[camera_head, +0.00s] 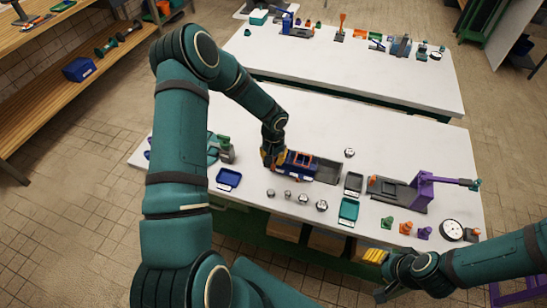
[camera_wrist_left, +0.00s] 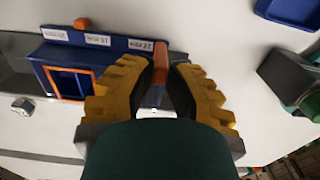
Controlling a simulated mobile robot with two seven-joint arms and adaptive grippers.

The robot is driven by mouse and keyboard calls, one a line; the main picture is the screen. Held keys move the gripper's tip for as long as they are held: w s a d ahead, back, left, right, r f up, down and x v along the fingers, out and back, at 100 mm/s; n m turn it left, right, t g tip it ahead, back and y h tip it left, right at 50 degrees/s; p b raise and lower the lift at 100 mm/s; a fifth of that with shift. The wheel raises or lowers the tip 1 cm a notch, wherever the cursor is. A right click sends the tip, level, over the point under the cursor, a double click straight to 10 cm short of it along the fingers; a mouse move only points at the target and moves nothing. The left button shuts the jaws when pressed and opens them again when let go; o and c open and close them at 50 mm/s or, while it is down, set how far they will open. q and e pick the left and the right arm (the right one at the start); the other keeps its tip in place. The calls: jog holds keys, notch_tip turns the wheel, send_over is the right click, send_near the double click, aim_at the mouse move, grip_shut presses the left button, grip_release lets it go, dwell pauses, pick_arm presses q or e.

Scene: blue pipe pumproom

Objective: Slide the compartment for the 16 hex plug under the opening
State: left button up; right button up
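A dark blue slider box (camera_head: 300,164) with orange trim sits on a grey rail (camera_head: 327,171) on the near table. In the left wrist view, the blue box (camera_wrist_left: 110,58) carries several white labels (camera_wrist_left: 98,40), too small to read surely, and an orange-framed opening (camera_wrist_left: 70,84). An orange handle (camera_wrist_left: 161,65) stands at its end. My left gripper (camera_head: 270,160) is at the box's left end, its yellow fingers (camera_wrist_left: 165,75) on either side of the handle, with a small gap on the right. My right gripper (camera_head: 375,277) is empty near the front edge, fingers apart.
Several silver plugs (camera_head: 303,199) stand in front of the box; another (camera_head: 349,153) is behind it. A blue tray (camera_head: 228,179), a green tray (camera_head: 348,211), a dark tray (camera_head: 353,184) and a purple lever press (camera_head: 424,190) are nearby. A second table (camera_head: 350,80) stands behind.

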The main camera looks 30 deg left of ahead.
pick_arm(q)
grip_shut()
jog(key=shift+w+d+f+b, duration=0.1)
jog(key=shift+w+d+b, duration=0.1)
jog(key=shift+d+b, duration=0.65)
jog(key=shift+d, duration=0.5)
jog(key=shift+a, duration=0.1)
jog(key=o, duration=0.7)
grip_release()
jog(key=shift+w, duration=0.1)
jog(key=shift+o, duration=0.2)
notch_tip(320, 180, up, 12)
